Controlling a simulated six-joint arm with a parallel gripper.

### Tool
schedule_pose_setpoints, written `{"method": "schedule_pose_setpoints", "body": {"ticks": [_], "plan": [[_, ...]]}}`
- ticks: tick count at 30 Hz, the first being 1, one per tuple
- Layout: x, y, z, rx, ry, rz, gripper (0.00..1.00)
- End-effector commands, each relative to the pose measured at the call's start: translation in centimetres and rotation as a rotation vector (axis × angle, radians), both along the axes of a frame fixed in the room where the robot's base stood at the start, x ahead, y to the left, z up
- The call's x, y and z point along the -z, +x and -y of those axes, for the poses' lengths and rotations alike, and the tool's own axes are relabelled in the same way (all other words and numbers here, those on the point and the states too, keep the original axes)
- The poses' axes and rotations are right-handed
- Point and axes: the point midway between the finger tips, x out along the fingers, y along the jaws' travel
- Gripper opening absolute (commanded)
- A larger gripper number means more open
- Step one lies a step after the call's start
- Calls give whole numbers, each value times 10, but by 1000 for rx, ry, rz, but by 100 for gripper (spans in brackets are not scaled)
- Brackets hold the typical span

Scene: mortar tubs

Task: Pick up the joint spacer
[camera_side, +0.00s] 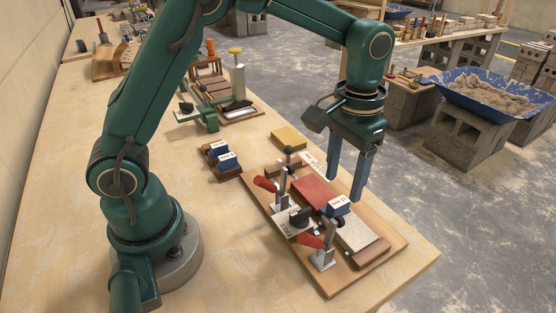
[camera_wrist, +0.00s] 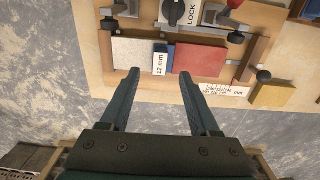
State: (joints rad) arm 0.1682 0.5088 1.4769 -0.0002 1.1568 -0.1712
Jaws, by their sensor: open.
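A blue joint spacer with a white label (camera_side: 337,207) sits in the wooden jig, between a red slab (camera_side: 318,193) and a pale grey slab (camera_side: 358,233). In the wrist view the spacer's label (camera_wrist: 159,63) reads "12 mm". My gripper (camera_side: 344,188) is open and empty, its fingers pointing down above the jig's far edge. In the wrist view my gripper's fingertips (camera_wrist: 160,75) lie either side of the spacer's line, just short of it. Two more blue spacers (camera_side: 222,157) stand in a small wooden rack to the left.
The jig board (camera_side: 327,281) carries two upright clamps with red handles (camera_side: 310,241) and a black LOCK knob (camera_wrist: 174,12) close to the spacer. A yellow block (camera_side: 288,138) lies behind the jig. The table's right edge is close beside the board.

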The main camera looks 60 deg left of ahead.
Motion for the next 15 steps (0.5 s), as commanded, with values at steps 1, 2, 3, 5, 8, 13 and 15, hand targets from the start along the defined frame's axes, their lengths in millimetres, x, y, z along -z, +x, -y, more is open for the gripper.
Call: {"method": "schedule_pose_setpoints", "body": {"ticks": [1,2,3,5,8,13,15], "plan": [[6,-1,1,2,1,-5,62],[9,-1,0,2,1,-4,62],[15,-1,0,2,1,-5,62],[23,-2,0,2,0,-5,62],[34,-1,0,2,0,-4,62],[45,-1,0,2,-1,0,62],[46,-1,0,2,-1,1,62]]}}
